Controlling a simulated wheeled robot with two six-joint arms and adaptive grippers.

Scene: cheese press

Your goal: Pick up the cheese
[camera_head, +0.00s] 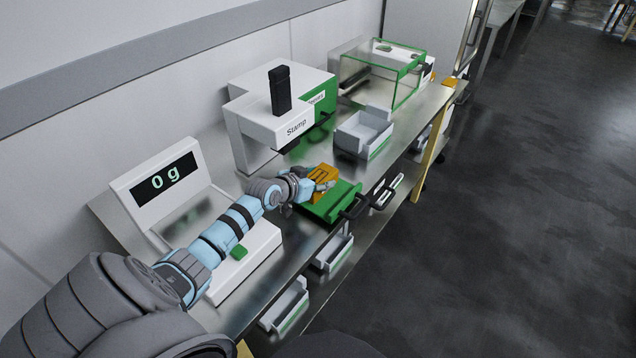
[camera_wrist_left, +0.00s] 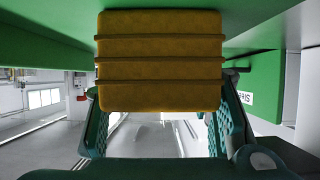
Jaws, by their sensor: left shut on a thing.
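The cheese (camera_head: 322,173) is an orange-yellow block, at the green tray (camera_head: 326,208) in front of the stamp machine (camera_head: 284,118). My left gripper (camera_head: 316,184) is shut on it. In the left wrist view the ridged cheese (camera_wrist_left: 160,60) fills the upper middle, with the teal fingers of my left gripper (camera_wrist_left: 160,118) on either side of its lower part. Whether the cheese still touches the tray cannot be told. My right gripper is not in view.
A scale (camera_head: 250,258) reading 0 g stands at the near left with a green piece on it. A white bin (camera_head: 362,135) and a green-framed glass case (camera_head: 385,75) stand farther along the metal counter. Open drawers (camera_head: 288,308) jut out below the counter edge.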

